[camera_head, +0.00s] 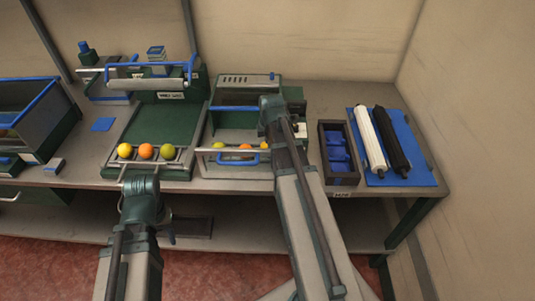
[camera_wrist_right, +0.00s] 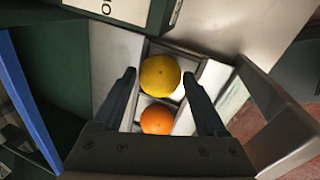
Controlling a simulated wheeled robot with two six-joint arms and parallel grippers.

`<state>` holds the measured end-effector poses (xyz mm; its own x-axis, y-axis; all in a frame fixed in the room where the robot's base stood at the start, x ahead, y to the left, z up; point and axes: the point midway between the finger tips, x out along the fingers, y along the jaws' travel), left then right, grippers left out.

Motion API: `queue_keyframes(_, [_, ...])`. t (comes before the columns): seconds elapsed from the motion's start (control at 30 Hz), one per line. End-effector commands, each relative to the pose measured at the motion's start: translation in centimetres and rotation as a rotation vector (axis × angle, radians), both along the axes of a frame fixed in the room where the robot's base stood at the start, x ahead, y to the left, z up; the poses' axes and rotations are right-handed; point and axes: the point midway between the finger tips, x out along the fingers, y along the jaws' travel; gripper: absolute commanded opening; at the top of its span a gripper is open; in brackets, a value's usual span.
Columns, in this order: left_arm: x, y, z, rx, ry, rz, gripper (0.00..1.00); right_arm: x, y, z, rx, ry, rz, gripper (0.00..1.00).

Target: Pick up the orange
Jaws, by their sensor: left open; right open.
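In the right wrist view an orange (camera_wrist_right: 157,119) lies in a narrow slot next to a yellow fruit (camera_wrist_right: 160,76). My right gripper (camera_wrist_right: 159,82) is open, its fingers on either side of the fruits, with nothing held. In the head view an orange (camera_head: 146,151) sits between a yellow fruit (camera_head: 124,150) and a green one (camera_head: 168,151) at the front of the green tray (camera_head: 160,123). Another orange fruit (camera_head: 245,147) shows in the middle station, partly behind its front bar. My left gripper (camera_head: 142,182) is in front of the green tray; its fingers are hard to make out.
A dark box with blue pieces (camera_head: 324,150) stands right of my right arm. Further right, a blue mat (camera_head: 413,165) bears a white roller (camera_head: 369,138) and a black roller (camera_head: 391,143). A blue-rimmed bin (camera_head: 30,108) stands at far left.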

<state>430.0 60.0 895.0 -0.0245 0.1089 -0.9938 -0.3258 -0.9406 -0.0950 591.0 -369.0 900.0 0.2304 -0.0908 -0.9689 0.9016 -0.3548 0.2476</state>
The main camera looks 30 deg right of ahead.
Motion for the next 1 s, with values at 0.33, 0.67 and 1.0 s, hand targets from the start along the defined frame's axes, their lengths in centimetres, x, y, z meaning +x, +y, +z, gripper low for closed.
queue_keyframes(0.33, [0.0, 0.01, -0.69, 0.0, 0.0, 0.0, 0.47, 0.17, -0.09, -0.7, 0.0, 0.0, 0.0, 0.69])
queue_keyframes(0.67, [0.0, 0.0, -0.69, 0.0, 0.0, 0.0, 0.47, 0.16, -0.08, -0.7, 0.0, 0.0, 0.0, 0.1])
queue_keyframes(1.0, [0.0, 0.0, -0.39, 0.0, 0.0, 0.0, 0.47, 0.16, -0.09, -0.39, 0.0, 0.0, 0.0, 0.08])
